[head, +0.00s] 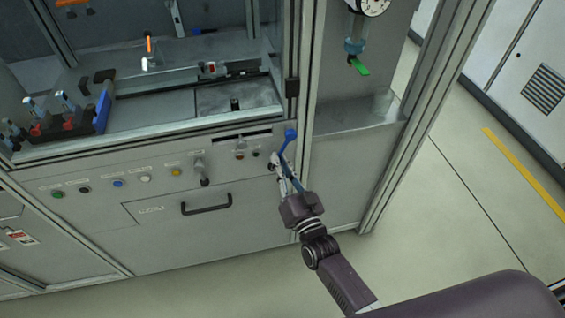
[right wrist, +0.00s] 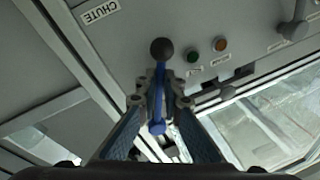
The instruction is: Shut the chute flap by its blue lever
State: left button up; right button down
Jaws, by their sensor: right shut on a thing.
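The blue lever (head: 290,136) is on the grey front panel of the machine, beside the corner post. In the right wrist view the blue lever (right wrist: 159,82) shows as a blue bar with a black ball at one end, running between my fingers. My right gripper (head: 281,166) is shut on the lever; in the wrist view its fingers (right wrist: 159,100) lie on both sides of the bar. A "CHUTE" label (right wrist: 100,12) shows upside down near the lever. I cannot clearly make out the chute flap. My left gripper is not in view.
Buttons (head: 118,183), a dark selector handle (head: 201,170) and a drawer handle (head: 206,204) are on the panel left of the lever. A blue rack (head: 103,108) stands on the deck above. A green tag (head: 359,67) hangs below a gauge at right. The floor at right is clear.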

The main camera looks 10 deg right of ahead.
jog(key=shift+a+m, duration=0.15)
jog(key=shift+m, duration=0.15)
jog(key=c, duration=2.1)
grip_release()
jog(key=shift+s, duration=0.1)
jog(key=v, duration=1.2)
